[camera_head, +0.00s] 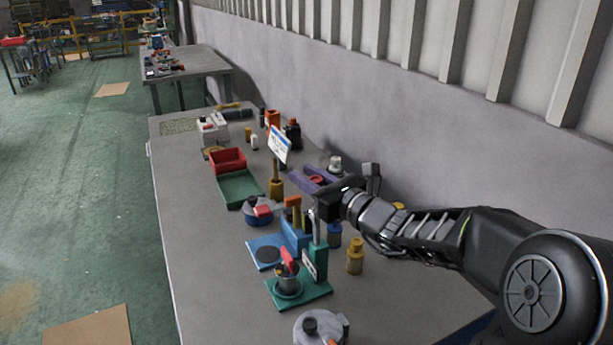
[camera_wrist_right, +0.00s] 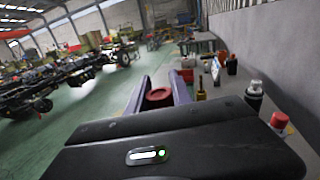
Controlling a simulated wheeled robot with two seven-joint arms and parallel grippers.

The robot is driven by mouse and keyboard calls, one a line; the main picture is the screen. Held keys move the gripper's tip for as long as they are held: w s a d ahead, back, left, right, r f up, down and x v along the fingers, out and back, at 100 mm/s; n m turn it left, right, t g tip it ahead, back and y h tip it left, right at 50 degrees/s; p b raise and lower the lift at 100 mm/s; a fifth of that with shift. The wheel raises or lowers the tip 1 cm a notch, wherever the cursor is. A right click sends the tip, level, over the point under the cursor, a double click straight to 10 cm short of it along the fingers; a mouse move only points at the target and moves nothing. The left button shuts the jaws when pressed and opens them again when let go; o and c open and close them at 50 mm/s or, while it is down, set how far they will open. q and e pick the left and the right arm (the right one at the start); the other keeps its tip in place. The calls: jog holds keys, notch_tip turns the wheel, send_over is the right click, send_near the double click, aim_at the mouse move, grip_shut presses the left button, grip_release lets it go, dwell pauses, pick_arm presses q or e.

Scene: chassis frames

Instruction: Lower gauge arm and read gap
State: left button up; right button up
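A teal gauge stand (camera_head: 318,288) with a white label on its upright post stands on the table near the front. A red arm (camera_head: 289,260) on it is tilted over a dark cylinder (camera_head: 288,278) on a round seat. I cannot tell whether the arm touches the cylinder. My left gripper is in no view.
A blue stand (camera_head: 267,243) is just behind the teal one. Yellow (camera_head: 355,256) and blue (camera_head: 334,238) bottles stand right of it. The wall borders the right; the table's left strip is clear.

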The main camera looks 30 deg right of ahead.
grip_shut()
dwell(0.9)
